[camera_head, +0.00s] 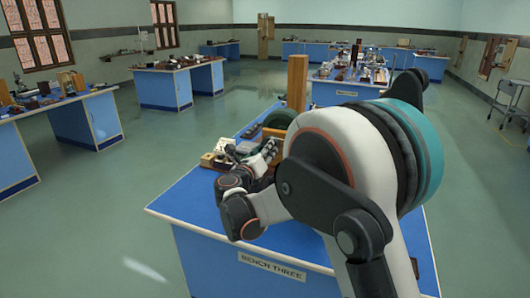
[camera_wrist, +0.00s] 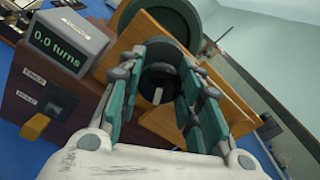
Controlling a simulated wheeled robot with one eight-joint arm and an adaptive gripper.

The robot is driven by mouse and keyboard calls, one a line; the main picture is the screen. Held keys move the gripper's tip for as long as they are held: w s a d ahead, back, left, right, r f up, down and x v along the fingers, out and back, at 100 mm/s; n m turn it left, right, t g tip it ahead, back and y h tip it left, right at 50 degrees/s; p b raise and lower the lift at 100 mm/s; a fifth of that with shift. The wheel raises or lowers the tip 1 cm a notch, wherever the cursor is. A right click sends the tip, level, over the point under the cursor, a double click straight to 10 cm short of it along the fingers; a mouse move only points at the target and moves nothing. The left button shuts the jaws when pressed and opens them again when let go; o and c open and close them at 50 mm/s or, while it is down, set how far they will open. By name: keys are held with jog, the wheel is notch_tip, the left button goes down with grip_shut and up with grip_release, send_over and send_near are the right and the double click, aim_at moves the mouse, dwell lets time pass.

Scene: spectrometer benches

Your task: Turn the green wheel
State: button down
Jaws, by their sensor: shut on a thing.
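The green wheel (camera_head: 280,118) stands upright at the far part of the bench, partly hidden by my arm. In the wrist view its dark green round rim (camera_wrist: 168,18) shows at the top, behind a wooden plate (camera_wrist: 140,36). My gripper (camera_wrist: 160,62) reaches in front of the wheel; in the head view it (camera_head: 268,150) is mostly hidden by my arm. Its fingers are closed around a dark round knob (camera_wrist: 158,76) in front of the plate. How the knob joins the wheel is hidden.
A grey display (camera_wrist: 65,42) reading "0.0 turns" stands left of the gripper. Below it, a brown box carries a black switch block with an orange-yellow lever (camera_wrist: 36,126). A tall wooden post (camera_head: 297,82) stands behind the wheel. The bench's near blue top (camera_head: 195,205) is clear.

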jog(key=n, duration=0.5)
jog(key=shift+n, duration=2.5)
jog(key=c, duration=1.1)
grip_release()
jog(key=v, duration=1.2)
